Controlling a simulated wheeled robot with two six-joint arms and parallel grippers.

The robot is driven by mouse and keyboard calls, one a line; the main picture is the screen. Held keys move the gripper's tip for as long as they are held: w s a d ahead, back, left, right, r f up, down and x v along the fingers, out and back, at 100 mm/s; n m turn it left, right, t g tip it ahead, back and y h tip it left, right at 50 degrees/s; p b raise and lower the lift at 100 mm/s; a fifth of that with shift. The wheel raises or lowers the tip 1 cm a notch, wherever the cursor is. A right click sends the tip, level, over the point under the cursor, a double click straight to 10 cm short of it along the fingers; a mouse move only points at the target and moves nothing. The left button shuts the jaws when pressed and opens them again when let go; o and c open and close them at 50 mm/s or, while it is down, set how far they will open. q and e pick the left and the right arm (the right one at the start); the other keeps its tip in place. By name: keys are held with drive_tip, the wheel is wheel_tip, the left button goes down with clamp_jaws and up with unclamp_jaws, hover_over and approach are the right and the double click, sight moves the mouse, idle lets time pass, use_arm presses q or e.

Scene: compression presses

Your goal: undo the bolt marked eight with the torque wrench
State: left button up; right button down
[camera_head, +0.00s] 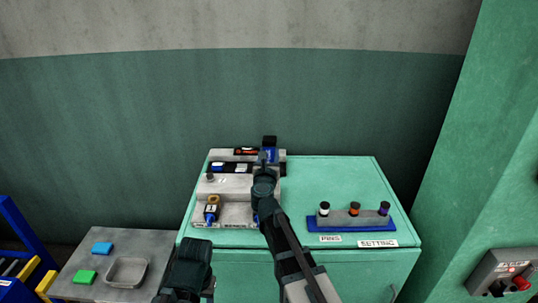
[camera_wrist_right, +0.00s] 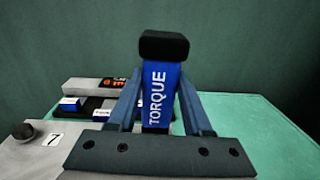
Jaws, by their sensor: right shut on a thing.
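The torque wrench (camera_head: 270,142) has a black end and a blue handle. In the right wrist view the torque wrench (camera_wrist_right: 162,85) shows its word TORQUE and stands upright between my fingers. My right gripper (camera_head: 267,160) is shut on it over the right part of the grey fixture (camera_head: 238,182). The right gripper (camera_wrist_right: 160,105) has a finger on each side of the handle. A dark bolt (camera_wrist_right: 22,131) beside a label 7 stands at the left. I cannot make out the bolt marked eight; my arm covers part of the fixture. My left gripper (camera_head: 190,265) is low in the head view, its fingers unclear.
The fixture sits on a green cabinet (camera_head: 330,175). A blue rack (camera_head: 352,226) with several capped pins stands at its right front. A small tool with a yellow ring (camera_head: 212,210) is at the fixture's left front. A grey side table (camera_head: 75,262) holds a tray (camera_head: 112,270) and two blocks.

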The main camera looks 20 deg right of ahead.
sight(269, 140)
drive_tip(key=shift+r, duration=0.1)
idle(0.8)
drive_tip(key=shift+r+p, duration=3)
drive_tip(key=shift+p, duration=0.2)
drive_tip(key=shift+d, duration=0.1)
